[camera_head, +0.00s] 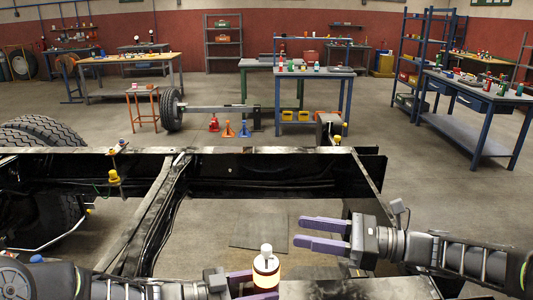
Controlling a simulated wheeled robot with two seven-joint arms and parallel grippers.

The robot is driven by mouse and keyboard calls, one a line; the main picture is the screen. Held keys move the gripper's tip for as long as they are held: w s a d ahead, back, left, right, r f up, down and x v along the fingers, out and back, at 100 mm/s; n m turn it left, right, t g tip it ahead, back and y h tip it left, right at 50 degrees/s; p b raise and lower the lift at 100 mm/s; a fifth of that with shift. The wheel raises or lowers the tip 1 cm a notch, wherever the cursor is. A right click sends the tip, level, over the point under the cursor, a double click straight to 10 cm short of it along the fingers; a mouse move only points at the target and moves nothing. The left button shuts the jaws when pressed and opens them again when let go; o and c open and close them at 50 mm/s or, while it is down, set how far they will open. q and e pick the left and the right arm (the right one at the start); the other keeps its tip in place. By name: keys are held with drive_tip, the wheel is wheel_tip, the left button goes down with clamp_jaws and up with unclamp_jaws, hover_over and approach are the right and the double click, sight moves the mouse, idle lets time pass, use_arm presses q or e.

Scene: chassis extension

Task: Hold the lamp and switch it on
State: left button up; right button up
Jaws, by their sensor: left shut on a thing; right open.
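The lamp (266,268) is a small upright cylinder with a bright cream-yellow body, a dark reddish band and a white knob on top. It stands at the bottom middle of the head view. My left gripper (258,286) comes in from the lower left, its purple fingers shut around the lamp's lower body. The lamp's base is hidden by the fingers and the picture's edge. The body looks bright, as if glowing. My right gripper (298,231) is open and empty, its purple fingers pointing left, above and to the right of the lamp and apart from it.
A dark vehicle chassis frame (262,153) with crossbeams surrounds the area. A large tyre (48,130) is at the left. A dark mat (259,231) lies on the floor inside the frame. Workbenches (480,90) and shelves stand farther back. Open floor lies beyond the frame.

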use_arm(q)
drive_tip(key=o, duration=1.1)
drive_tip(key=shift+c, duration=0.2)
drive_tip(key=v, duration=1.2)
drive_tip(key=shift+s+f, duration=0.1)
